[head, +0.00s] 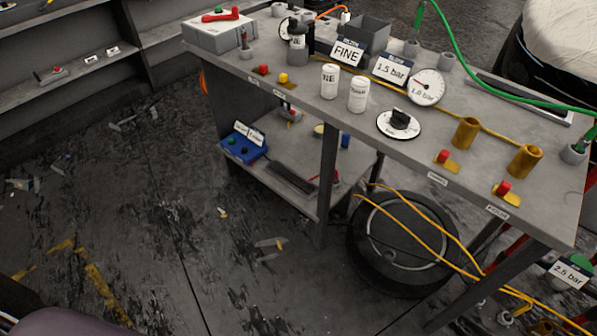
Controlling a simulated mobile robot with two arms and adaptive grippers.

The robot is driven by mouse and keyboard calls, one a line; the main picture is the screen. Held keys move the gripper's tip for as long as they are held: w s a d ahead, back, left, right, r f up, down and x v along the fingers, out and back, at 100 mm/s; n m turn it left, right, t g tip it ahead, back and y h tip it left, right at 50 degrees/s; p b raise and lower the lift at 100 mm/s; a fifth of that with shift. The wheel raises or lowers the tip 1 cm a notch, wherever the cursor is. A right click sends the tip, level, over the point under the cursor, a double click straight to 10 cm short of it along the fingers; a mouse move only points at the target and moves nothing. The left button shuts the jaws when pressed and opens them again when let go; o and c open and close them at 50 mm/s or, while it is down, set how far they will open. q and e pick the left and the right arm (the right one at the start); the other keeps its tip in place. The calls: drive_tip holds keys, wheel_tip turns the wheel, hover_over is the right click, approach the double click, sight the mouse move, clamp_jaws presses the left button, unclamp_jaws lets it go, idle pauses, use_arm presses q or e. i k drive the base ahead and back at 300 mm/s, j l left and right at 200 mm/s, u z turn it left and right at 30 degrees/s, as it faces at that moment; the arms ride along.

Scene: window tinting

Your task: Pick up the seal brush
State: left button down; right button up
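I cannot make out a seal brush for certain in the head view. The grey workbench (300,100) runs from the upper left to the right, with small tools and fittings on it. On its lower shelf (262,166) lies a dark flat bar (292,178), too small to identify. A small red item lies near the bar's right end, partly hidden by the bench leg. Neither of my grippers is in view.
On the bench stand two white cans (329,81), a "FINE" sign (347,53), a gauge (427,87), a black knob (400,119) and brass cups (466,133). A tire (400,245) and yellow hoses (440,236) are below. Open floor (150,200) lies left, with scraps.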

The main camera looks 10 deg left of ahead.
sight(346, 138)
drive_tip(key=i+j, duration=0.25)
drive_tip(key=j, duration=0.15)
drive_tip(key=i+j, duration=0.25)
drive_tip(key=j, duration=0.15)
drive_tip(key=i+j, duration=0.3)
drive_tip(key=j, duration=0.15)
